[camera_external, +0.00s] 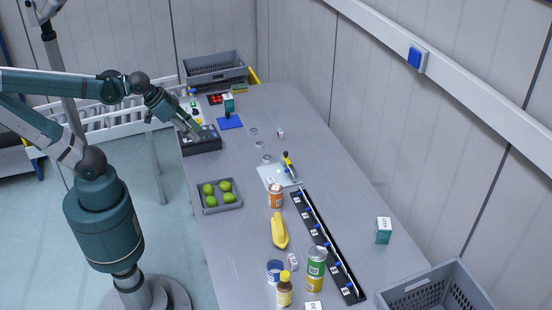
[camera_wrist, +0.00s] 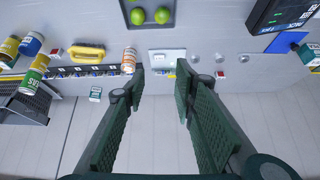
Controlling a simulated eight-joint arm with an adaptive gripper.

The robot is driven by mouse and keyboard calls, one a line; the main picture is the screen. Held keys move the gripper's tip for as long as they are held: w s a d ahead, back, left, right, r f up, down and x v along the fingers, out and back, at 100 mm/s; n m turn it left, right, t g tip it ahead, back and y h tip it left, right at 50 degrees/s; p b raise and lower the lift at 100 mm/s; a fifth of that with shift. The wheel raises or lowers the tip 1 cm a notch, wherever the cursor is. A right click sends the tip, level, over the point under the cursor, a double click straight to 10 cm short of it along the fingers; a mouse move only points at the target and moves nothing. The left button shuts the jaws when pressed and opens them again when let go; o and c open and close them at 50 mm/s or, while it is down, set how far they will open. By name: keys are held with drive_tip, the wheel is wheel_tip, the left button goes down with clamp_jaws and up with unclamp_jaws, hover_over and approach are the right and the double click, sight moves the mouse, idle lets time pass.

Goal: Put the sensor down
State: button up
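My gripper (camera_external: 194,131) is at the far left part of the table, by a dark box (camera_external: 205,147). No object is clearly recognisable as the sensor. A small white and red item (camera_external: 281,133) lies on the table right of the gripper, but I cannot tell whether it is the sensor. A pale plate (camera_external: 268,181) lies mid-table with a yellow and black tool (camera_external: 288,161) at its edge; the plate also shows in the wrist view (camera_wrist: 160,62).
A grey tray of green fruit (camera_external: 211,211), an orange can (camera_external: 276,196), a banana (camera_external: 279,231) and a black rail (camera_external: 325,245) occupy the nearer table. A blue mat (camera_external: 230,122) and grey crate (camera_external: 216,77) are at the back.

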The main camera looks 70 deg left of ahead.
drive_tip(key=shift+s+a+f+n, duration=0.2)
drive_tip(key=shift+s+a+n, duration=0.2)
drive_tip(key=shift+s+a, duration=0.3)
drive_tip(key=shift+f, duration=0.1)
drive_tip(key=shift+f+b, duration=1.8)
drive_tip(key=shift+b, duration=0.05)
